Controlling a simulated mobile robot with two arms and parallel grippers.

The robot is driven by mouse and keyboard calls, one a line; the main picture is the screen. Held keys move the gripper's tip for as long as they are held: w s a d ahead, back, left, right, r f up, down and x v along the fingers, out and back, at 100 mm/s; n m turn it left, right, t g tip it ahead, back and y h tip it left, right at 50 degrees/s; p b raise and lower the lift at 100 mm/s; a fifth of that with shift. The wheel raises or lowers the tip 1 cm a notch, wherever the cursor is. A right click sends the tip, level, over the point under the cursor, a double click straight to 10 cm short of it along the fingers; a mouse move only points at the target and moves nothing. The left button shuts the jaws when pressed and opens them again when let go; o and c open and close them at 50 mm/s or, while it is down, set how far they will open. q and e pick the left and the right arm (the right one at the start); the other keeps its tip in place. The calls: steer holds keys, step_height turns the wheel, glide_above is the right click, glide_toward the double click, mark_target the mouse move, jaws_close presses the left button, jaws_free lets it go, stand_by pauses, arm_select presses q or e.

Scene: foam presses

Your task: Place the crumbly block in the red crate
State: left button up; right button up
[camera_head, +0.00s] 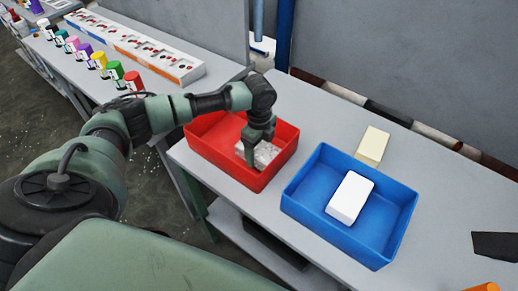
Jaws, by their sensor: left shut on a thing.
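The red crate (221,169) stands on the grey table at the middle of the head view. A grey-white, speckled, rough-looking block, which I take for the crumbly block (267,154), is inside the red crate's walls. My left gripper (257,158) reaches down into the red crate and is shut on this block. The gripper hides part of the block, and I cannot tell whether the block touches the crate floor. My right gripper is not in view.
A blue crate (303,201) stands right of the red crate with a white block (350,197) in it. A cream block (372,146) lies behind the blue crate. A dark object (495,246) is at the right edge. Several coloured bottles line the far left table.

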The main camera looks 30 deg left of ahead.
mark_target(259, 148)
arm_select(q)
steer(key=o, duration=1.3)
steer(key=shift+f, duration=0.1)
steer(key=shift+o, duration=0.2)
step_height(259, 148, up, 11)
steer(key=b, duration=0.3)
steer(key=shift+r, duration=0.65)
